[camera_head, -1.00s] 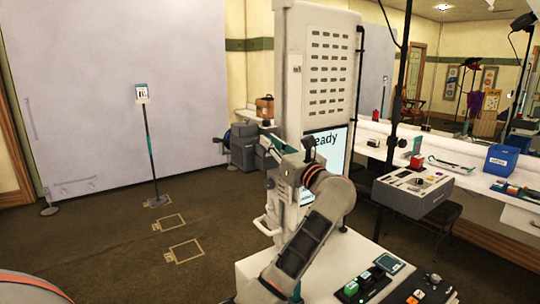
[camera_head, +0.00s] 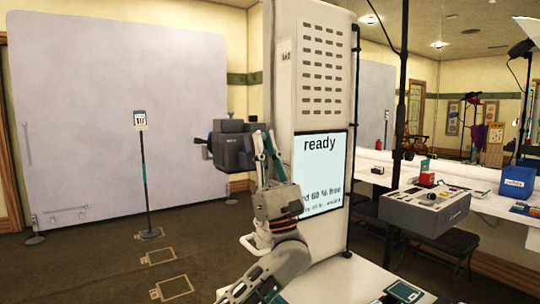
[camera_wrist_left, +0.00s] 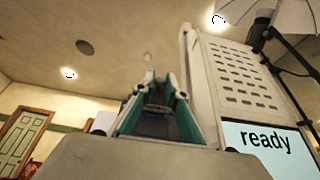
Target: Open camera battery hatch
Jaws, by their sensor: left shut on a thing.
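The dark grey camera (camera_head: 232,145) stands out to the left of the tall white booth column in the head view. My left gripper (camera_head: 264,145) is at the camera's right side, with its teal-edged fingers pointing up. In the left wrist view, a dark part of the camera (camera_wrist_left: 156,121) shows between my left fingers (camera_wrist_left: 160,92), which are shut on it. I cannot make out the battery hatch separately; the fingers and the angle hide that side. My right gripper is out of view.
The white column (camera_head: 312,80) with a screen reading "ready" (camera_head: 320,170) stands close right of my left gripper. A white counter (camera_head: 340,285) is below. A grey console (camera_head: 425,207) and blue box (camera_head: 517,182) are at the right. A sign stand (camera_head: 146,180) is left.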

